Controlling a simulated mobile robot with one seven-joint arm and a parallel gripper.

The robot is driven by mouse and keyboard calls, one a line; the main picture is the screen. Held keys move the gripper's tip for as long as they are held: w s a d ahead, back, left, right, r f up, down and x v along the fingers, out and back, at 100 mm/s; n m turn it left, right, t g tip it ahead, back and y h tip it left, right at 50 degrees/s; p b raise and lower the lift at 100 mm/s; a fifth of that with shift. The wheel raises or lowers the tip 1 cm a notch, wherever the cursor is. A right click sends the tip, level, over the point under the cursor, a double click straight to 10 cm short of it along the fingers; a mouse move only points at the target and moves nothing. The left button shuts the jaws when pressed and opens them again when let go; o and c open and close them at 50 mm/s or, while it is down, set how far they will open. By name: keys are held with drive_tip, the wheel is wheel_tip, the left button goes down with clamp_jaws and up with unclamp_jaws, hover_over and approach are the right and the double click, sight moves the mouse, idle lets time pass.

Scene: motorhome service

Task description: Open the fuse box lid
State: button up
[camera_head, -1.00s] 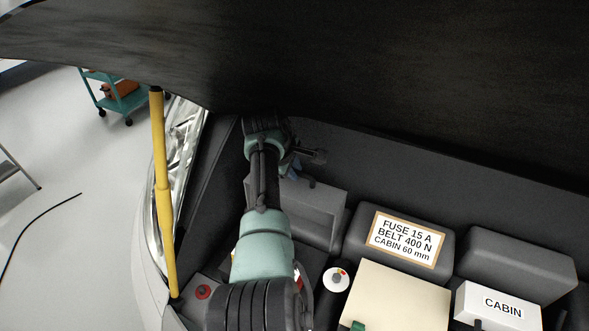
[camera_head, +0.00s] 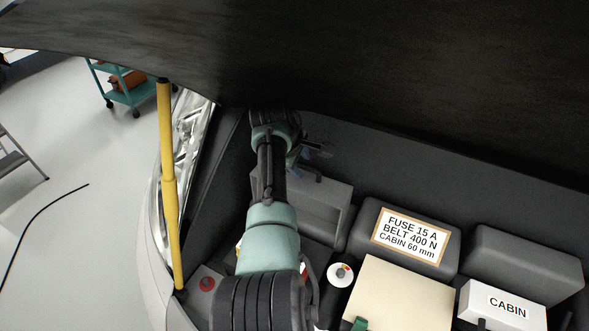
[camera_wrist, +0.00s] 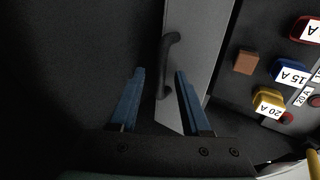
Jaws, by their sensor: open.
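My gripper (camera_wrist: 160,75) is open with two blue fingers. The near end of the handle shows between the fingertips; I cannot tell whether they touch it. In the head view my gripper (camera_head: 314,152) is at the back edge of the box. How far the lid is raised is unclear.
A blue 15 A fuse (camera_wrist: 288,71), a yellow 20 A fuse (camera_wrist: 268,101) and a red fuse lie right of the panel. A note card (camera_head: 410,234), a white CABIN box (camera_head: 500,304) and a yellow prop rod (camera_head: 168,190) are nearby. The dark hood hangs low overhead.

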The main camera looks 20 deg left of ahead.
drive_tip(key=shift+s+r, duration=0.15)
drive_tip(key=shift+r, duration=0.2)
drive_tip(key=shift+s+r, duration=0.15)
drive_tip(key=shift+s, duration=0.15)
drive_tip(key=s+b, duration=0.2)
drive_tip(key=s, duration=0.9)
drive_tip(key=shift+s+a, duration=0.2)
drive_tip(key=shift+s, duration=0.15)
